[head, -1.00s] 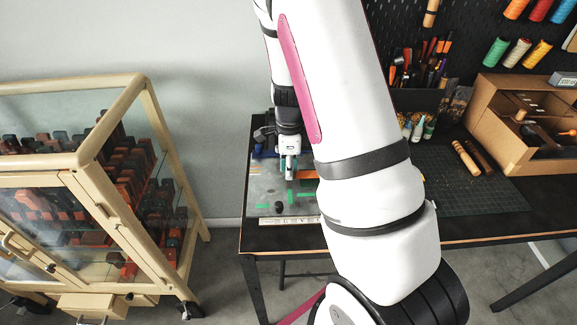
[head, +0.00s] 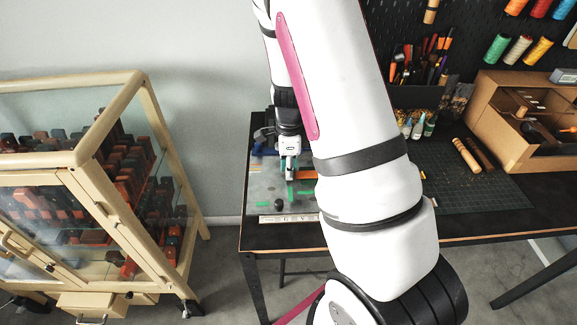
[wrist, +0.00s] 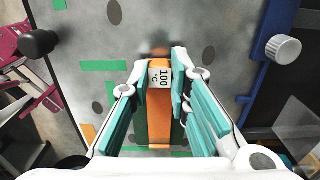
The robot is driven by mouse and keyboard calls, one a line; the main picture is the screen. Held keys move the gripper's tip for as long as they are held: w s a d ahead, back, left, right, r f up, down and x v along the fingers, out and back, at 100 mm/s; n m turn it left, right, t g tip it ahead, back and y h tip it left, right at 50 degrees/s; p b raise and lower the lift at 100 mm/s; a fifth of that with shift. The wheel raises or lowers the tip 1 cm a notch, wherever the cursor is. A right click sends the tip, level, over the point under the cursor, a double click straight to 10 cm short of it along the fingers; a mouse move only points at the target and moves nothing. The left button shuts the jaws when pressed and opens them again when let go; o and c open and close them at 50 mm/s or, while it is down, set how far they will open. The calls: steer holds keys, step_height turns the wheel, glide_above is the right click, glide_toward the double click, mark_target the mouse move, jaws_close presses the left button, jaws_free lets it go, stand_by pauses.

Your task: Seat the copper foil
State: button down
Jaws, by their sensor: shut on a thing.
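A copper-orange piece (wrist: 160,120) with a white "100 °C" label stands between the teal-padded fingers of my gripper (wrist: 160,70) in the wrist view. I take it to be the copper foil. The fingers are shut on it from left and right. In the head view my gripper (head: 290,172) is low over the grey spotted plate (head: 265,192) of the press. The plate also fills much of the wrist view (wrist: 80,95). Whether the piece touches the plate is hard to tell.
Green strips (wrist: 105,66) lie on the plate. A black knob (wrist: 38,43) is at its left and a silver knob (wrist: 283,47) on the blue part at right. A cutting mat (head: 470,195) and a cardboard organizer (head: 520,115) are right; a glass cabinet (head: 90,200) is left.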

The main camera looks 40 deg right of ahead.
steer(key=shift+f, duration=0.15)
steer(key=c, duration=1.4)
jaws_free()
step_height(320, 180, up, 12)
